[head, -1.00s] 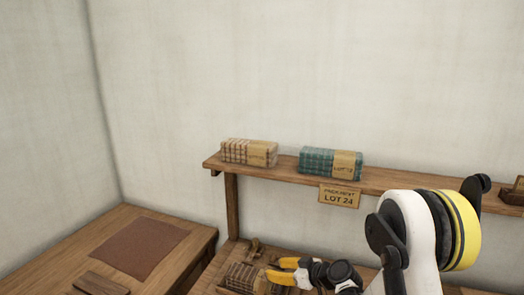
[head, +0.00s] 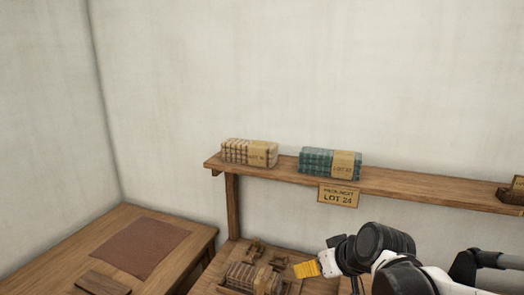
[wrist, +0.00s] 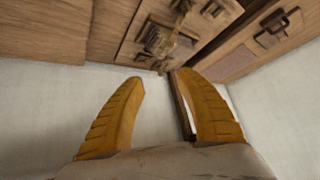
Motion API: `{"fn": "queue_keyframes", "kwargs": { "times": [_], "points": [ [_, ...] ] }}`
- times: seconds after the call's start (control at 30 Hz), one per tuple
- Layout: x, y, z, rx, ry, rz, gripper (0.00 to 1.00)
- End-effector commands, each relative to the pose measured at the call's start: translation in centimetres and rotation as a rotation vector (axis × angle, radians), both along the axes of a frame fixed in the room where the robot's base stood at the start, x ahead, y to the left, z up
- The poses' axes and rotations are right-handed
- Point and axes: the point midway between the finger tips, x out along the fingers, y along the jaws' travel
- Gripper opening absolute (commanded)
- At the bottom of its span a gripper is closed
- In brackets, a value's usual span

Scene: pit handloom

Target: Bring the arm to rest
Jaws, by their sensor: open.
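My gripper (head: 306,270) has yellow fingers and sits at the lower middle of the head view, just right of a striped bundle (head: 241,277) in a wooden tray on the bench. In the wrist view my gripper (wrist: 158,85) shows its two fingers spread apart with nothing between them. My white and black arm is folded low at the right of the head view, below the shelf. The gripper's underside is hidden in the head view.
A wall shelf (head: 400,187) carries a brown checked bundle (head: 249,153) and a teal bundle (head: 330,163). A sign (head: 338,197) reading "LOT 24" hangs from it. A table (head: 60,264) at left holds a dark red mat (head: 138,248) and a small wooden board (head: 102,283).

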Motion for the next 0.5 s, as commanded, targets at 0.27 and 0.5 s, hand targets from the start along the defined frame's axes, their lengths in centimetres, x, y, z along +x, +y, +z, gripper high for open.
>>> {"fn": "queue_keyframes", "kwargs": {
  "times": [0.27,0.5],
  "points": [
    [-10.7,-4.2,1.9,-0.070,0.060,-0.229,0.41],
    [-15.5,-6.5,1.5,-0.100,0.068,-0.355,0.41]
  ]
}}
